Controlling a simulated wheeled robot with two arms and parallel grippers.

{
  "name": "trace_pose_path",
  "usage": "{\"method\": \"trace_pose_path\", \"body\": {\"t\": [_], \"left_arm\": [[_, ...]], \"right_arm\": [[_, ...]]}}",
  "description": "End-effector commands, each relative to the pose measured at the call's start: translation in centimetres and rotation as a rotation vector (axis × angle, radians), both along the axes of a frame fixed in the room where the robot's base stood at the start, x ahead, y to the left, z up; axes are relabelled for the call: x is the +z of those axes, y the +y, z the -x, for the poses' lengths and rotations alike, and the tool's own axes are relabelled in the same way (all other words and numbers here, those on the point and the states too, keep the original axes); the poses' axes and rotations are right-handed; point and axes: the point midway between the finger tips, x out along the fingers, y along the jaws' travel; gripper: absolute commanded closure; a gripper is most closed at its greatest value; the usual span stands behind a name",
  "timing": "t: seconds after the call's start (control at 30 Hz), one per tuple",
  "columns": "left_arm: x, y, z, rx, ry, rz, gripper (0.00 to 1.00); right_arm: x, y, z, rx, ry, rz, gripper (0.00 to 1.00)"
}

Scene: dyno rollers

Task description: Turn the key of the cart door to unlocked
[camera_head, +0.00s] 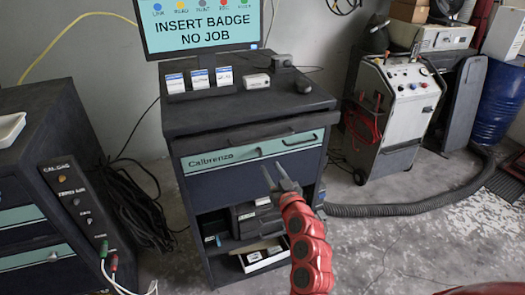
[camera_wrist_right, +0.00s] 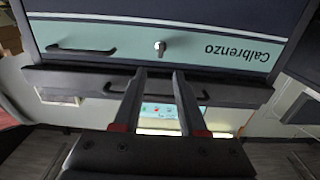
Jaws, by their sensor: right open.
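The dark cart (camera_head: 240,112) stands in the middle of the head view, with a teal front panel (camera_head: 215,163) lettered "Calbrenzo". In the upside-down wrist view, the panel (camera_wrist_right: 210,36) carries a small silver key (camera_wrist_right: 160,47) at its lock. In the head view the key is too small to read clearly. My right gripper (camera_head: 275,173) is open and empty in front of the panel. In the wrist view its two fingers (camera_wrist_right: 159,76) point toward the panel, one on each side of the key's line, apart from it. My left gripper is not in view.
A bar handle (camera_wrist_right: 80,50) sits on the panel beside the key. A drawer bar (camera_head: 262,134) runs above the panel. Open shelves (camera_head: 245,245) hold boxes below. A dark cabinet (camera_head: 45,150) stands left, and a grey machine (camera_head: 400,105) with a hose stands right.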

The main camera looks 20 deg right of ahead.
Motion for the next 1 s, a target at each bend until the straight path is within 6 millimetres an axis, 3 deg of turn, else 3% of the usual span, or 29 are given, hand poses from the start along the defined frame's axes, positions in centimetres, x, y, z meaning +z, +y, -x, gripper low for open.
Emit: {"method": "trace_pose_path", "body": {"t": [0.3, 0.5, 0.97, 1.0], "left_arm": [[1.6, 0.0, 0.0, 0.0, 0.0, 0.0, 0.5], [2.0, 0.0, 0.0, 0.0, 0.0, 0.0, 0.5], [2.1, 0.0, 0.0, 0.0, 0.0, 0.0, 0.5], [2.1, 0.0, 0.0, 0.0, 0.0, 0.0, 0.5]], "right_arm": [[0.2, 0.2, -5.5, 0.003, 0.002, -0.002, 0.59], [0.1, 0.3, -7.7, 0.003, 0.0, -0.002, 0.59], [-0.1, 0.3, -8.7, -0.001, 0.001, -0.001, 0.59], [-0.1, 0.3, -8.7, -0.001, 0.001, -0.001, 0.62]]}}
